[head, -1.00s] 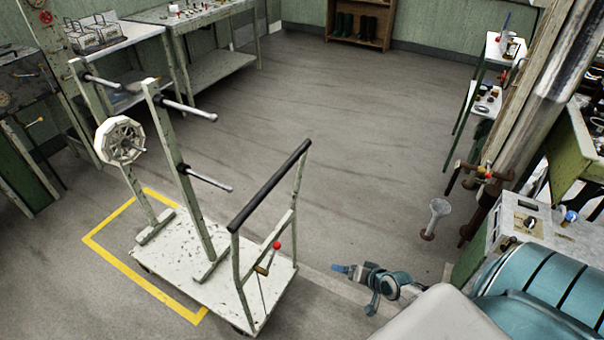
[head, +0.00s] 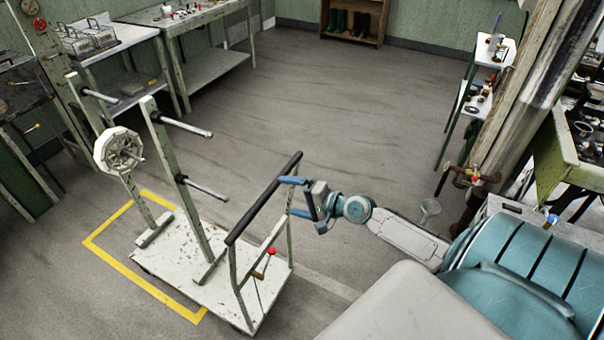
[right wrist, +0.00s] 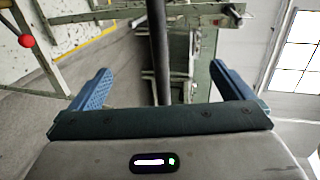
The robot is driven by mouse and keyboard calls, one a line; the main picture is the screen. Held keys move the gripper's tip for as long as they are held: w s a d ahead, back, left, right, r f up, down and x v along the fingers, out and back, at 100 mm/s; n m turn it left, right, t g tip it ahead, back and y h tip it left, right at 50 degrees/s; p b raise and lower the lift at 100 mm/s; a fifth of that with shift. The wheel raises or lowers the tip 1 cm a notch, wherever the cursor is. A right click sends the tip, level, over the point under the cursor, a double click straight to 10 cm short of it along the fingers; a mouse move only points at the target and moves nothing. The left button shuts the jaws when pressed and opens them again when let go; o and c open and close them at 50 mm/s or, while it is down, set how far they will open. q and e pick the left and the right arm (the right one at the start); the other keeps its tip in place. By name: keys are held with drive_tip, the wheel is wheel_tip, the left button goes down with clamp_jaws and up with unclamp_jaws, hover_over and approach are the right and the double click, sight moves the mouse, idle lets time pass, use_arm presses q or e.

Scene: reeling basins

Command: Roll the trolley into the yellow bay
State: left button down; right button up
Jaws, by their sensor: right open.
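The trolley (head: 178,262) has a worn white deck, pale green posts with grey rods, and a black push handle (head: 262,198) at its right end. The yellow bay (head: 112,260) is a painted floor outline; the trolley's deck overlaps it, with its handle end beyond the visible outline. My right gripper (head: 297,197) is open at the handle's far end. In the right wrist view, the black handle (right wrist: 159,45) runs between the open fingers (right wrist: 160,88), ahead of the palm; I cannot tell whether they touch it. My left gripper is out of view.
A red-knobbed lever (head: 272,252) stands below the handle. A white octagonal reel (head: 118,150) is on the trolley's left post. Benches (head: 217,70) line the back left. A grey funnel-shaped stand (head: 430,210) is at right. The middle floor is clear.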

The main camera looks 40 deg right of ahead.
sight(272, 193)
drive_tip(key=b+x, duration=0.1)
drive_tip(key=x, duration=0.8)
drive_tip(key=shift+a+f, duration=0.1)
drive_tip(key=shift+f, duration=0.05)
drive_tip(key=shift+c, duration=0.4)
clamp_jaws()
idle(0.9)
